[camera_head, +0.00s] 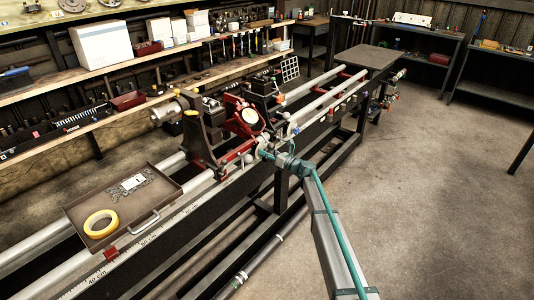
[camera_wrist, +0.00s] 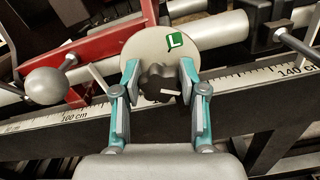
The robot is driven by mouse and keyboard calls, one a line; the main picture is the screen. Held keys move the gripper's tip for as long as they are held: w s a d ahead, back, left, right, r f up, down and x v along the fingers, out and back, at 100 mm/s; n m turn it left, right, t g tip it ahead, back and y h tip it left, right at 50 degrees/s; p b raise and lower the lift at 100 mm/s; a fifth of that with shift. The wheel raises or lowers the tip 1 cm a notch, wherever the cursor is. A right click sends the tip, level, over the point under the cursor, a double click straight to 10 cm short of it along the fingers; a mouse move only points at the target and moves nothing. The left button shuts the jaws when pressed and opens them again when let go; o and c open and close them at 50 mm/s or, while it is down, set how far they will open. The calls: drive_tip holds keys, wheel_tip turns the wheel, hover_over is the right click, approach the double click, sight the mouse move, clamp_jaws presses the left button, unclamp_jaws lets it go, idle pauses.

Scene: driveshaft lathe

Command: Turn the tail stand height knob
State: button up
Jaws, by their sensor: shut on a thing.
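The tail stand height knob (camera_wrist: 158,82) is a dark lobed knob in the middle of the wrist view. It sits in front of a pale round disc (camera_wrist: 152,45) with a green "L" label (camera_wrist: 174,41). My gripper (camera_wrist: 160,84) has its two teal fingers on either side of the knob and is shut on it.
A ball-ended lever (camera_wrist: 46,84) is left of my gripper. A scale rail (camera_wrist: 240,88) runs behind the fingers. A tray (camera_head: 130,230) with yellow tape (camera_head: 100,223) rests on the lathe rails. Open floor (camera_head: 420,180) lies to the right.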

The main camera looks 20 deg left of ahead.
drive_tip(key=shift+f+n+b, duration=0.15)
drive_tip(key=shift+n+b, duration=0.15)
drive_tip(key=shift+b, duration=0.4)
drive_tip(key=n+b, duration=0.2)
drive_tip(key=b, duration=0.2)
drive_tip(key=shift+s+f, duration=0.1)
drive_tip(key=shift+f, duration=0.1)
drive_tip(key=n+b, duration=0.4)
drive_tip(key=b, duration=0.2)
drive_tip(key=n+b, duration=0.2)
drive_tip(key=b, duration=0.1)
drive_tip(key=n+b, duration=0.2)
drive_tip(key=b, duration=0.1)
drive_tip(key=shift+s+a+f+n, duration=0.1)
drive_tip(key=shift+s+n, duration=0.05)
drive_tip(key=shift+n, duration=0.15)
drive_tip(key=n+b, duration=0.2)
drive_tip(key=b, duration=0.1)
drive_tip(key=shift+r+n+b, duration=0.2)
drive_tip(key=shift+n+b, duration=0.9)
drive_tip(key=shift+b, duration=0.1)
drive_tip(key=shift+r, duration=0.1)
drive_tip(key=o, duration=1.2)
drive_tip(key=shift+c, duration=0.2)
